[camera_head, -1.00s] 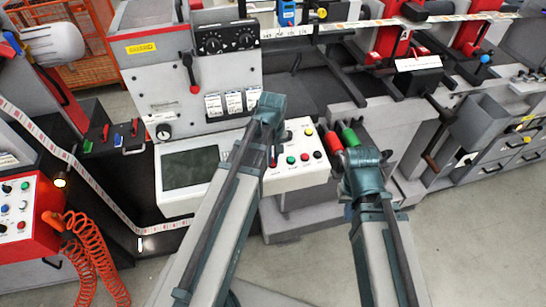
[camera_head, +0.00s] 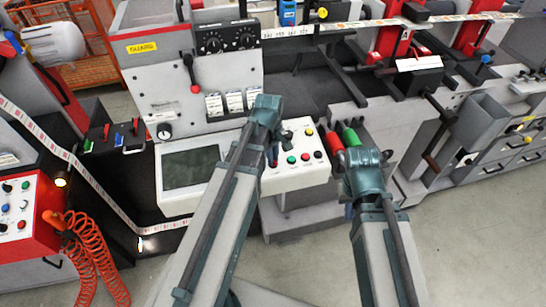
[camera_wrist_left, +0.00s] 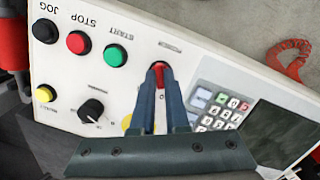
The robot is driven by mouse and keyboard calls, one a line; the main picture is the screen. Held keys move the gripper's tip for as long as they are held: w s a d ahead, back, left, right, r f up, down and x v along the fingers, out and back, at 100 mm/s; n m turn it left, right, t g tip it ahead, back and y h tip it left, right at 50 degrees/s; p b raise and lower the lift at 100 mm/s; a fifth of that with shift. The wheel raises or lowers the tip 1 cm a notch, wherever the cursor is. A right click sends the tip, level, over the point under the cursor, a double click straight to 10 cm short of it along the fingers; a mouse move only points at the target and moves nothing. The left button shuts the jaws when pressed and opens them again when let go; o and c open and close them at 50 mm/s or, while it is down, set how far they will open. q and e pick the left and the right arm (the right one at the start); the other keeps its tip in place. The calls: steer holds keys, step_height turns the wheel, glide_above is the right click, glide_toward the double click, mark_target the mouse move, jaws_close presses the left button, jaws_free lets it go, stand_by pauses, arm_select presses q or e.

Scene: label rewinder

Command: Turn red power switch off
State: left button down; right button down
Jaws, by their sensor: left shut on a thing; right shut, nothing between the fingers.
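The red power switch (camera_wrist_left: 158,68) is a small red rocker in a dark slot on the white control panel (camera_wrist_left: 190,50). In the left wrist view, my left gripper (camera_wrist_left: 159,78) has its two fingertips at the switch, shut on it. The fingers hide part of the switch and its lower marking.
Green (camera_wrist_left: 115,55), red (camera_wrist_left: 78,42) and black (camera_wrist_left: 45,31) buttons sit beside the switch. A black knob (camera_wrist_left: 91,110) and a keypad (camera_wrist_left: 218,108) are also close.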

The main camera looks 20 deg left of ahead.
arm_select(q)
steer(key=c, duration=0.9)
jaws_free()
steer(key=r+p, duration=1.3)
steer(key=p, duration=0.1)
steer(key=shift+s+a+r, duration=0.25)
steer(key=shift+s+r, duration=0.15)
steer(key=s+d+f+m+b, duration=0.3)
steer(key=d+m, duration=0.2)
steer(key=s+d+f+m+y+b, duration=0.1)
steer(key=s+d+f+m+b, duration=0.3)
steer(key=d+m, duration=0.1)
steer(key=s+d+f+m+b, duration=0.3)
steer(key=s+d+m, duration=0.1)
steer(key=d+m, duration=0.1)
steer(key=shift+d+f+m+g+y, duration=0.15)
steer(key=shift+m+g+y, duration=0.15)
steer(key=shift+m+g, duration=0.1)
